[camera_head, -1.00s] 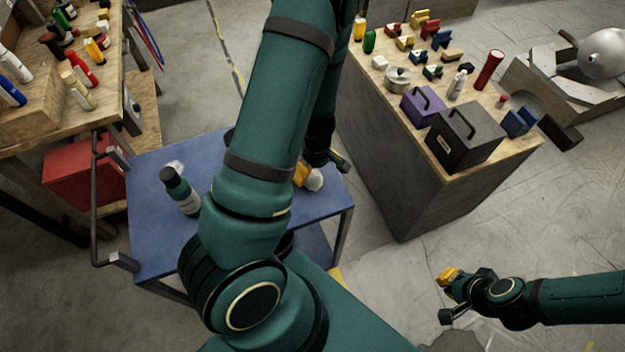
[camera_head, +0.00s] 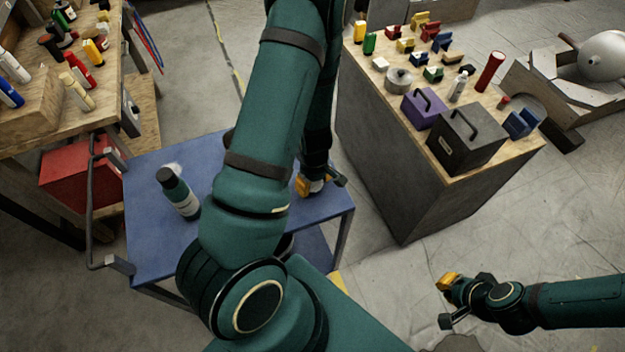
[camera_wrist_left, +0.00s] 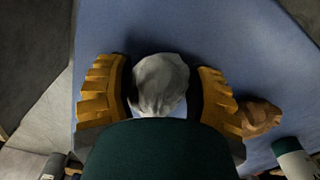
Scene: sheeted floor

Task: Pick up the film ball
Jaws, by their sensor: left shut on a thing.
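The film ball is a pale grey-white crumpled ball (camera_wrist_left: 160,84) between the yellow fingers of my left gripper (camera_wrist_left: 160,92) in the left wrist view. The left gripper is shut on it, with one finger on each side. In the head view the left gripper (camera_head: 311,187) is low over the right part of the blue cart top (camera_head: 148,232). Only a little of the ball shows there, and whether it touches the cart is unclear. My right gripper (camera_head: 449,282) is over the floor at the right, away from the cart; its finger gap cannot be made out.
A brown lump (camera_wrist_left: 259,117) lies beside the left gripper. A crowded workbench (camera_head: 455,110) is at the right, another table (camera_head: 60,110) at the left.

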